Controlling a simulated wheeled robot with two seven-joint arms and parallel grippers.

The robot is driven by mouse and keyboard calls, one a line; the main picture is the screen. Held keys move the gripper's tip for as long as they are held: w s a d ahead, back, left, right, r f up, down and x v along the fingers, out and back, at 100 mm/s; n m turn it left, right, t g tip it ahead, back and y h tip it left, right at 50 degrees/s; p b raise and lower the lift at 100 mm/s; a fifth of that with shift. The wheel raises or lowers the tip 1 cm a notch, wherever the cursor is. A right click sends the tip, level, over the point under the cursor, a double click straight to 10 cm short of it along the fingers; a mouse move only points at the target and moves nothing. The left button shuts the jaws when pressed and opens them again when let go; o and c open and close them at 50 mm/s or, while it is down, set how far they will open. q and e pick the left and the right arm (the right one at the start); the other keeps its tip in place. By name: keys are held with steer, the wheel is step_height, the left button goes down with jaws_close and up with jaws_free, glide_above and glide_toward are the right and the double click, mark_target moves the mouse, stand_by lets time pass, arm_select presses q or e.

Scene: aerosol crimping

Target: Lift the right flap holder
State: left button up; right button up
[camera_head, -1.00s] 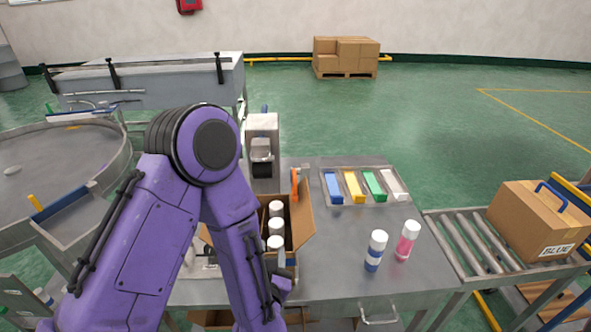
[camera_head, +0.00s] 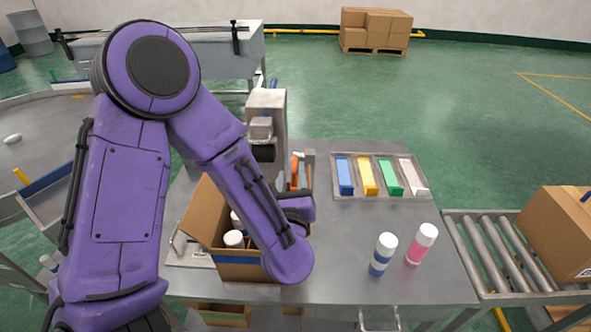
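An open cardboard box (camera_head: 237,268) with white-capped cans (camera_head: 234,239) stands on the metal table. Its left flap (camera_head: 206,208) leans outward; its right side is hidden behind my purple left arm. An orange upright part (camera_head: 294,168), possibly the right flap holder, stands just behind the box beside a grey upright piece (camera_head: 309,166). My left gripper (camera_head: 298,208) is partly seen as a dark shape at the box's right side, just in front of the orange part. Its fingertips are hidden, and I cannot tell if it touches anything. My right gripper is out of view.
A grey press-like machine (camera_head: 267,105) stands behind the box. A tray (camera_head: 425,194) of blue, yellow, green and white pieces lies at the back right. A blue-banded can (camera_head: 382,254) and a pink can (camera_head: 421,245) stand on the right, near a roller conveyor (camera_head: 495,245).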

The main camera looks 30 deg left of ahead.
mark_target(294, 169)
arm_select(q)
steer(key=w+a+f+b, duration=0.1)
steer(key=w+b, duration=0.1)
steer(key=b, duration=0.1)
steer(key=shift+f, duration=0.2)
steer(key=shift+w+a+r+p, duration=0.25)
steer(key=shift+w+r+p, duration=0.1)
steer(key=shift+w+p, duration=0.2)
steer(key=shift+w+a+r+p, duration=0.25)
steer(key=shift+w+r+p, duration=0.15)
steer(key=shift+p, duration=0.2)
steer(key=shift+p+x, duration=0.3)
steer(key=shift+x, duration=0.85)
steer(key=shift+w+a+f, duration=0.15)
steer(key=shift+w+a, duration=0.05)
steer(key=shift+a, duration=0.05)
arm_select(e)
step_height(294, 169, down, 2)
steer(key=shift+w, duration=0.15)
arm_select(q)
jaws_close()
